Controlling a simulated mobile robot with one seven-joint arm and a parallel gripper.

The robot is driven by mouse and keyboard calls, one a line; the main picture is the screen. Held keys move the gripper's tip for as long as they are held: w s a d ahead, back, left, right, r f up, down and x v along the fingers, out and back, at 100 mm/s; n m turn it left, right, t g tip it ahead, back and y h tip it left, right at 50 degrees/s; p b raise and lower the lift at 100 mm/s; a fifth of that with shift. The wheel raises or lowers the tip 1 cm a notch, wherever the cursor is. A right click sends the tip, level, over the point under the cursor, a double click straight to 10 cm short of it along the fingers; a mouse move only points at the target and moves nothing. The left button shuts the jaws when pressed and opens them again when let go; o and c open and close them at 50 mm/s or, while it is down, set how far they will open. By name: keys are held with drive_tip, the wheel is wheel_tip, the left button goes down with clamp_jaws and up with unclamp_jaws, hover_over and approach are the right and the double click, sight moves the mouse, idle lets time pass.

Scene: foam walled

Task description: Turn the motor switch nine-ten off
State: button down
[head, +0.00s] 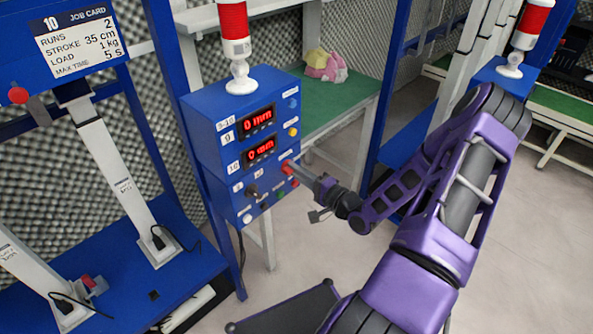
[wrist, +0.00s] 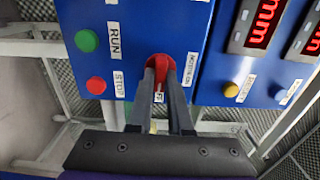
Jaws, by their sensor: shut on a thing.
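The motor switch is a red knob (wrist: 160,62) on the face of a blue control box (wrist: 130,25). In the wrist view my gripper (wrist: 160,76) has its two dark fingers closed on either side of the knob. A white label stands just right of the knob, and another below it is partly covered by a finger. In the head view my gripper (head: 294,168) reaches the lower right of the control box (head: 203,118). The knob is mostly hidden there.
Beside the switch are a green RUN button (wrist: 87,41) and a red STOP button (wrist: 96,85). A yellow button (wrist: 231,90) and red displays (head: 258,118) are also on the box. A red-and-white lamp (head: 235,40) stands on top. Open floor lies below.

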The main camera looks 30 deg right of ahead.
idle(0.3)
drive_tip(key=c, duration=0.8)
unclamp_jaws()
drive_tip(key=shift+c, duration=0.2)
drive_tip(key=shift+s, duration=0.1)
drive_tip(key=v, duration=1.7)
drive_tip(key=shift+s, duration=0.15)
